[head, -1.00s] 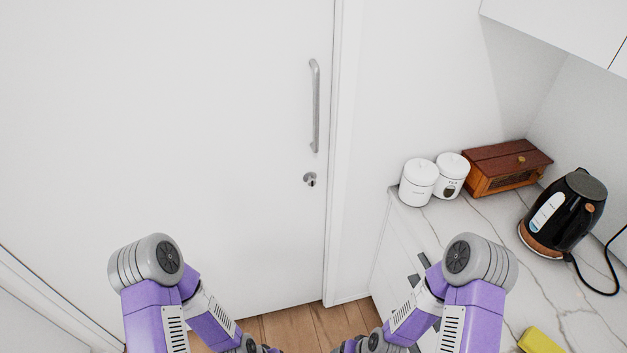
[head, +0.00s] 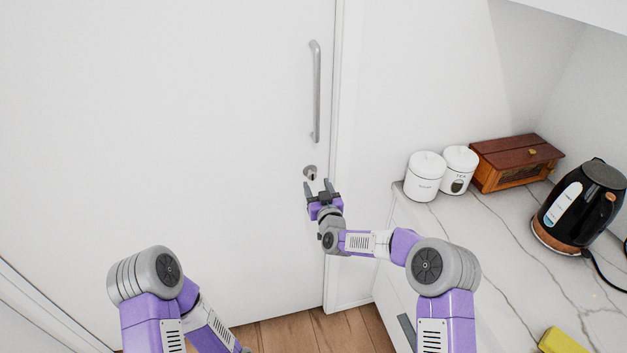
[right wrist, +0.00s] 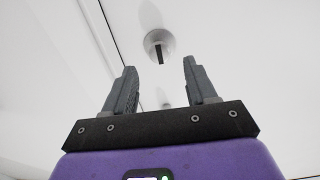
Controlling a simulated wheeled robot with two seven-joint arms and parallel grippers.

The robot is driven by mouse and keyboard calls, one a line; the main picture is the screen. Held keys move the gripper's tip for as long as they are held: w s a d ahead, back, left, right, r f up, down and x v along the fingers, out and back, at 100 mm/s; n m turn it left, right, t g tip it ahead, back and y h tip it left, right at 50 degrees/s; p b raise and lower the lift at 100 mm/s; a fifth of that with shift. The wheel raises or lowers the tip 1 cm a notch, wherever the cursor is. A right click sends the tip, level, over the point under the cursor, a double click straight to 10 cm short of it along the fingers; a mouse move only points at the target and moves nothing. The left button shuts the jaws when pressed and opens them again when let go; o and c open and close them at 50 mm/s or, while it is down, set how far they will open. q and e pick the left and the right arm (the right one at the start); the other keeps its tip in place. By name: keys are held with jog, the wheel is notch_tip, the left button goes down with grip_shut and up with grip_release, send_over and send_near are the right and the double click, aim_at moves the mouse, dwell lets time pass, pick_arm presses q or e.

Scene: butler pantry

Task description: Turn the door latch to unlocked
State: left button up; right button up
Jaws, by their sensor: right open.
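The door latch (head: 310,171) is a small round metal fitting with a dark turn piece, on the white door (head: 200,120) below the long bar handle (head: 316,92). In the right wrist view the latch (right wrist: 158,42) shows as a round silver plate with a dark upright bar, beyond the fingertips. My right gripper (head: 319,187) is open and empty just below the latch, fingers pointing up towards it. In the right wrist view its two fingers (right wrist: 160,65) stand apart, with the latch between and past them. My left gripper is not visible; only my left arm shows.
A marble counter (head: 470,235) on the right holds two white canisters (head: 426,178), a wooden box (head: 512,165), a black kettle (head: 580,208) and a yellow item (head: 562,342). The door frame (head: 342,150) rises close to the right of the latch. Wooden floor (head: 290,335) lies below.

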aim_at(313, 176)
jog(key=shift+x, duration=2.35)
jog(key=shift+c, duration=0.2)
grip_shut()
